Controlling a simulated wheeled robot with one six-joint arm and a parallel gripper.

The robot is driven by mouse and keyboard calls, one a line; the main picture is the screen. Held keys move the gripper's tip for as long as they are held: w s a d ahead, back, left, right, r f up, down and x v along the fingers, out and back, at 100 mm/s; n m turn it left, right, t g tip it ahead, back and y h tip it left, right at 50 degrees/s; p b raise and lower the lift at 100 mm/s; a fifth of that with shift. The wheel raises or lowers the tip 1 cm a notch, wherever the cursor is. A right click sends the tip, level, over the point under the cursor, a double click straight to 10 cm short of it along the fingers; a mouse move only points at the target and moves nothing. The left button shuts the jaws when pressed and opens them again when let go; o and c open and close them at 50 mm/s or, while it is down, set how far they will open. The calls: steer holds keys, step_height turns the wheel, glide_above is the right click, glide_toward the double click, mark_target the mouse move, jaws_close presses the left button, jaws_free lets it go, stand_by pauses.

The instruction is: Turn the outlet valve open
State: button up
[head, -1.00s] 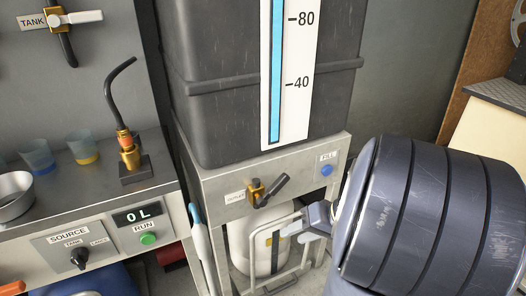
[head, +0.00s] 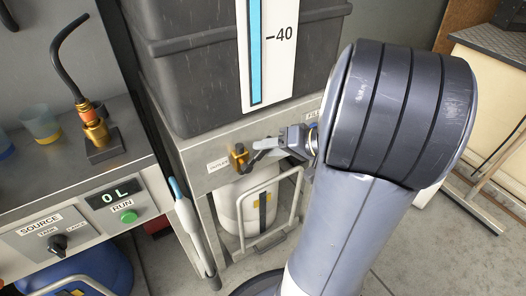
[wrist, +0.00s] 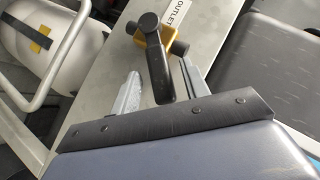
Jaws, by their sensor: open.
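The outlet valve (head: 238,157) is a brass fitting on the front panel under the dark tank, beside an OUTLET label. In the wrist view the valve's brass body (wrist: 152,37) carries a black lever (wrist: 158,72) that points down towards my gripper (wrist: 160,74). My gripper is open, with one finger on each side of the lever's free end. I see gaps beside the lever and cannot make out contact. In the head view my gripper (head: 268,147) is just right of the brass body and largely covers the lever.
The dark tank (head: 205,85) with a level gauge (head: 256,65) stands above the panel. A white cylinder (head: 232,205) in a carrying frame is below. At left is a bench with a RUN button (head: 128,216), a SOURCE knob (head: 57,243) and a "0 L" display (head: 113,195).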

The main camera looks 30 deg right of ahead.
steer(key=shift+x, duration=1.15)
steer(key=shift+c, duration=0.2)
jaws_close()
